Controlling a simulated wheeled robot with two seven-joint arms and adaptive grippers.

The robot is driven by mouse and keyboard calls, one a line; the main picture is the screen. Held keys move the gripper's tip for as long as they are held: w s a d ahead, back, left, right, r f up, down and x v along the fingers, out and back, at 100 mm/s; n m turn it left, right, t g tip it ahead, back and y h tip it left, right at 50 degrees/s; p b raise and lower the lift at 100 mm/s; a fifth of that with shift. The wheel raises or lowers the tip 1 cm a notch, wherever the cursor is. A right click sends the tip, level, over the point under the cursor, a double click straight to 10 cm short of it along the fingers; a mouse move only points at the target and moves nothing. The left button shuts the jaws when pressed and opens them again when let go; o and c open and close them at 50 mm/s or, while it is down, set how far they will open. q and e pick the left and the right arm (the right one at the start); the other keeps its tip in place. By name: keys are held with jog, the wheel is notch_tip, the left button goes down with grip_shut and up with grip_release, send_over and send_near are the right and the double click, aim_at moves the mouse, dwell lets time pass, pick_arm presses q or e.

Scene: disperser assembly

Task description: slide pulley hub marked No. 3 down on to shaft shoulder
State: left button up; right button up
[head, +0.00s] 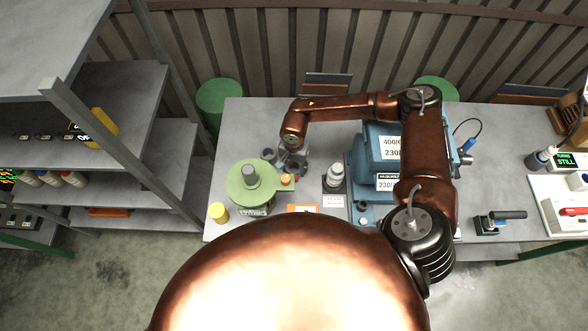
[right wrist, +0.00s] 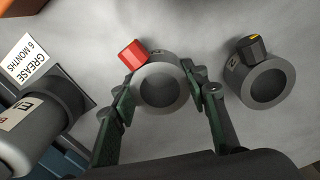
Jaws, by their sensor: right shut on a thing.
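My right gripper (right wrist: 160,105) is shut on a grey ring-shaped hub (right wrist: 182,92) with a red knob on its side. Its fingers press on opposite sides of the ring. A second grey hub (right wrist: 236,90), with a black knob marked yellow, lies to the right, apart from the fingers. Markings on both hubs are too small to read. My left gripper is not in view.
The blue motor housing (head: 382,148) stands behind my right arm. A label reading GREASE 6 MONTHS (right wrist: 30,62) shows in the wrist view.

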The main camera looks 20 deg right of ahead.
grip_shut()
jog(key=shift+r, duration=0.1)
